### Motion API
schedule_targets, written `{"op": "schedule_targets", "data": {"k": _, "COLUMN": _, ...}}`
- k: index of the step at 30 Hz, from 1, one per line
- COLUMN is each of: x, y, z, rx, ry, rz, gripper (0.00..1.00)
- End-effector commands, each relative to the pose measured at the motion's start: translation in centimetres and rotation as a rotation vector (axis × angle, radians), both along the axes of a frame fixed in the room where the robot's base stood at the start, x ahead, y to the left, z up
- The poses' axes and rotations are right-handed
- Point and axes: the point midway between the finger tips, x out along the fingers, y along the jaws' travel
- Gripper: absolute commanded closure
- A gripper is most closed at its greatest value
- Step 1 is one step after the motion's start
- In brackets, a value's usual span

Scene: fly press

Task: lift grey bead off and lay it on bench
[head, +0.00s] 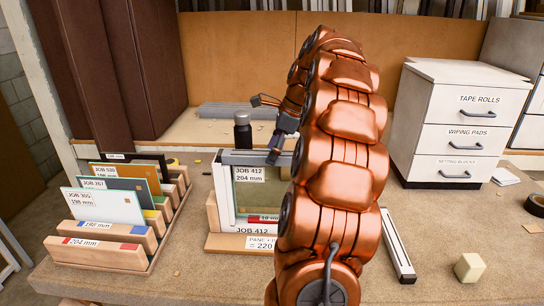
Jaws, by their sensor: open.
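A pale framed panel (224,190) labelled JOB 412, 204 mm, stands upright on a wooden stand on the bench (330,285). A grey strip along its top edge (245,157) looks like the grey bead, but I cannot tell for certain. My gripper (266,128) is open, above and close to the right part of that top edge. Its lower finger hangs near the strip; I cannot tell whether they touch. Nothing shows between the fingers. My copper arm hides the panel's right side.
A wooden rack (98,258) with several labelled panels stands at left. A dark bottle (242,130) is behind the panel. A long pale strip (397,246) and a cream block (469,267) lie at right. A white drawer unit (458,125) stands behind. Bench between strip and block is clear.

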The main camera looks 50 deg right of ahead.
Motion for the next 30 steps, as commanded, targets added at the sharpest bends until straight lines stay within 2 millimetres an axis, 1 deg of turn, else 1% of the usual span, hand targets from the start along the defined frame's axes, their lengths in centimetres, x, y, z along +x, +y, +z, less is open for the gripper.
{"op": "schedule_targets", "data": {"k": 6, "x": 0.0, "y": 0.03, "z": -0.08, "rx": 0.001, "ry": 0.001, "rz": 0.0, "gripper": 0.3}}
{"op": "schedule_targets", "data": {"k": 26, "x": 0.0, "y": 0.06, "z": -0.09, "rx": 0.002, "ry": 0.003, "rz": 0.001, "gripper": 0.99}}
{"op": "schedule_targets", "data": {"k": 30, "x": 0.0, "y": 0.06, "z": -0.09, "rx": 0.001, "ry": 0.001, "rz": 0.001, "gripper": 0.99}}
